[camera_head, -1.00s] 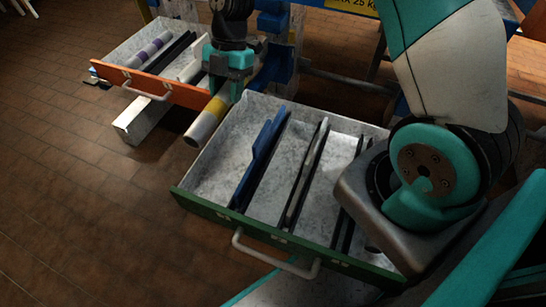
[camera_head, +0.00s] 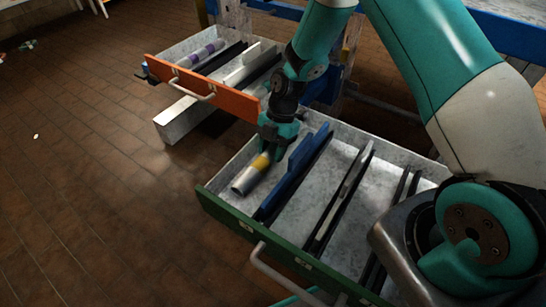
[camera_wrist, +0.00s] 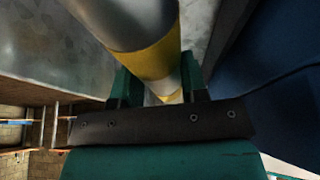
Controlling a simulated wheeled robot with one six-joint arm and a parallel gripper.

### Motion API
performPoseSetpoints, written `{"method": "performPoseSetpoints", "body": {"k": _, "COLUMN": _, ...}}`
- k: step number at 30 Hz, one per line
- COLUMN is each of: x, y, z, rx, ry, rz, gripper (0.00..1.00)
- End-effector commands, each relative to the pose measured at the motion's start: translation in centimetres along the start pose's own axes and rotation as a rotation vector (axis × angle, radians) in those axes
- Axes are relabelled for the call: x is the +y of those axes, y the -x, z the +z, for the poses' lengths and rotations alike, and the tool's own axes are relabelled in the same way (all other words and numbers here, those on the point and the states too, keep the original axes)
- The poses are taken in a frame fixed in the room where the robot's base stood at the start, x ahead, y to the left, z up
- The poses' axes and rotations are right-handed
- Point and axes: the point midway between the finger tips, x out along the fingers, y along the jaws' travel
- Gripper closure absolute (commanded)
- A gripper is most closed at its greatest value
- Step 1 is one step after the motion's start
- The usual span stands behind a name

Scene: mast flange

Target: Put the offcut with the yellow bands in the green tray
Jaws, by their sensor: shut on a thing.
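The offcut with the yellow bands (camera_head: 248,179) is a grey pipe piece in the head view, at the left compartment of the green-fronted tray (camera_head: 225,211). My gripper (camera_head: 272,150) is shut on its far end, near a yellow band. In the wrist view the offcut (camera_wrist: 135,30) runs between the two green fingers of my gripper (camera_wrist: 158,88), with yellow on it at the grip. The offcut is within the tray's outline, left of a blue divider piece. I cannot tell whether it touches the tray floor.
An orange-fronted tray (camera_head: 222,98) stands behind to the left, holding a purple-banded offcut (camera_head: 204,54) and a pale piece (camera_head: 243,64). Black dividers and a blue piece (camera_head: 292,172) stand in the green tray. A pale block (camera_head: 182,121) sits below the orange tray.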

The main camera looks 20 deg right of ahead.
Motion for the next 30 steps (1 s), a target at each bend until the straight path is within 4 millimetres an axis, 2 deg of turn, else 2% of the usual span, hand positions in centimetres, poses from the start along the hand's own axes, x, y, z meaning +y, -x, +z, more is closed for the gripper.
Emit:
{"method": "performPoseSetpoints", "body": {"k": 1, "x": 0.0, "y": -1.2, "z": 0.5, "rx": 0.001, "ry": 0.0, "rz": 0.0, "gripper": 0.89}}
{"method": "performPoseSetpoints", "body": {"k": 3, "x": 0.0, "y": -2.1, "z": 0.9, "rx": 0.0, "ry": 0.0, "rz": 0.0, "gripper": 0.89}}
{"method": "performPoseSetpoints", "body": {"k": 14, "x": 0.0, "y": -2.4, "z": 1.0, "rx": 0.0, "ry": 0.0, "rz": 0.0, "gripper": 0.89}}
{"method": "performPoseSetpoints", "body": {"k": 15, "x": 0.0, "y": -2.3, "z": 1.0, "rx": 0.0, "ry": 0.0, "rz": 0.0, "gripper": 0.53}}
{"method": "performPoseSetpoints", "body": {"k": 18, "x": 0.0, "y": -2.3, "z": 1.0, "rx": 0.0, "ry": -0.001, "rz": 0.0, "gripper": 0.34}}
{"method": "performPoseSetpoints", "body": {"k": 26, "x": 0.0, "y": -2.2, "z": 0.9, "rx": -0.001, "ry": 0.0, "rz": 0.001, "gripper": 0.34}}
{"method": "performPoseSetpoints", "body": {"k": 30, "x": 0.1, "y": -0.6, "z": 0.8, "rx": -0.002, "ry": -0.001, "rz": 0.003, "gripper": 0.34}}
